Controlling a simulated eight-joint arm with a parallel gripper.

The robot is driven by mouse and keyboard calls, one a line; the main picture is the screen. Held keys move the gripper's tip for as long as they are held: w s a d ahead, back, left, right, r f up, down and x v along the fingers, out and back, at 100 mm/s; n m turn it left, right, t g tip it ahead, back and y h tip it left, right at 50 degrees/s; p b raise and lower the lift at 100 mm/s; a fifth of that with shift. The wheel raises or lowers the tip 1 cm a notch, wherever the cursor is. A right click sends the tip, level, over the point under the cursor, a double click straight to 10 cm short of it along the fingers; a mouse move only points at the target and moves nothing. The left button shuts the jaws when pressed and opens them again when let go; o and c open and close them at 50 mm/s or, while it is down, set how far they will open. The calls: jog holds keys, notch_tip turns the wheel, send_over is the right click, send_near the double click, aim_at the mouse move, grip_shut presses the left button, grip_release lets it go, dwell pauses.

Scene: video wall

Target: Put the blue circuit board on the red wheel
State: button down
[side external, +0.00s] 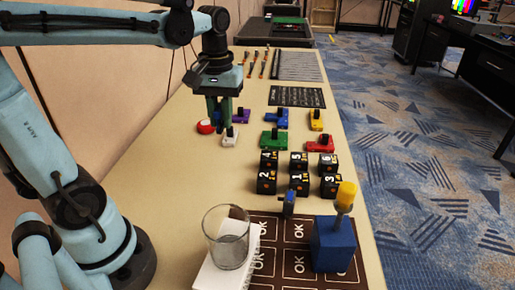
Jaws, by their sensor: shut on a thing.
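The blue circuit board (276,119) lies on the table with a dark knob on top, right of my gripper and apart from it. The round red wheel (206,127) lies flat on the table, just left of my gripper's fingers. My gripper (226,122) points straight down and looks shut on the dark knob of a white board (230,139). That board is low, at or near the table top; whether it touches is too small to tell. A purple board (242,115) is partly hidden behind the fingers.
Green (273,143), red (320,147) and yellow (316,126) boards lie to the right. Several black number cubes (299,184), a glass (228,238) and a blue block (333,246) with a yellow-topped peg stand nearer. A dark keypad (297,96) and tools lie farther back.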

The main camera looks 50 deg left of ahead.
jog(key=w+a, duration=0.7)
send_over(206, 122)
jog(key=shift+n, duration=0.4)
notch_tip(206, 122, down, 9)
jog(key=shift+s+d+f, duration=0.1)
jog(key=shift+f, duration=2.05)
jog(key=shift+f, duration=0.15)
jog(key=c, duration=1)
grip_release()
